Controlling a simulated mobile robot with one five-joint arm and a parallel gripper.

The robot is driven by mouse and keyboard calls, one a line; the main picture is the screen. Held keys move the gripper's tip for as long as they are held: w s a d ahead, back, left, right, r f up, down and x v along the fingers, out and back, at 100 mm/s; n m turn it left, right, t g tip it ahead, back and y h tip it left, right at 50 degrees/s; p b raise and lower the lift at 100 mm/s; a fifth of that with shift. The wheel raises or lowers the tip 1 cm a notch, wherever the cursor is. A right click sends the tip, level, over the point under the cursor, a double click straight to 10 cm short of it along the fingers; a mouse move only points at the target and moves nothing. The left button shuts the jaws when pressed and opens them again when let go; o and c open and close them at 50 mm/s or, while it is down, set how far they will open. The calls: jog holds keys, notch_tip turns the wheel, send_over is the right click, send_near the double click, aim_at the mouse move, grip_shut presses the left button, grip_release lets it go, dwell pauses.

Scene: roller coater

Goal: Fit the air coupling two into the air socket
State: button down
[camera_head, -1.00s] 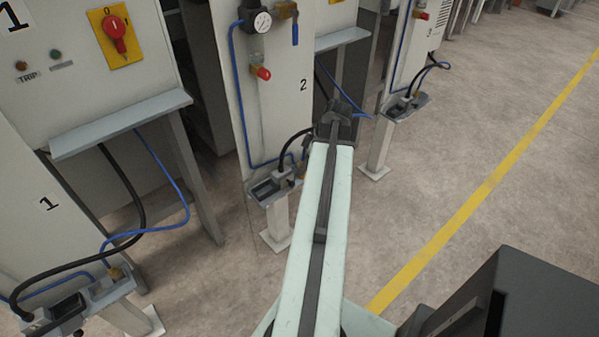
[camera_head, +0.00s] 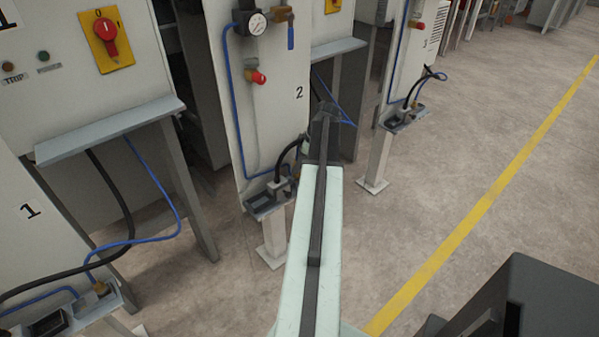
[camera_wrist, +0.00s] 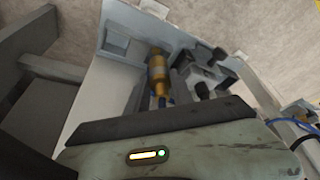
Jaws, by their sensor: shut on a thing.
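The air coupling (camera_wrist: 157,72) is a brass, stepped cylinder with blue at its near end, seen in the wrist view. My gripper (camera_wrist: 161,98) is shut on it, with dark fingers beside it. In the head view my gripper (camera_head: 325,115) is beside panel 2, to the right of its connector tray (camera_head: 262,208), and the coupling is hidden there. A blue hose (camera_head: 340,100) runs near the gripper. The tray (camera_wrist: 118,40) lies beyond the coupling in the wrist view. I cannot make out the air socket or whether the coupling touches it.
A black plug (camera_head: 281,184) with a thick cable stands on the panel 2 tray, close to my arm. Panel 2 (camera_head: 275,110) carries a gauge. Station 3's tray (camera_head: 405,117) is at the right. Open floor (camera_head: 450,150) lies right of my arm.

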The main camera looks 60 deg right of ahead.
jog(key=shift+f+b, duration=2)
jog(key=shift+r, duration=0.25)
jog(key=shift+f, duration=0.2)
jog(key=c, duration=1.1)
grip_release()
jog(key=shift+r, duration=0.1)
jog(key=shift+r+p, duration=0.55)
jog(key=shift+p, duration=0.15)
jog(key=p+v, duration=1)
jog(key=v, duration=0.1)
jog(key=shift+s, duration=0.2)
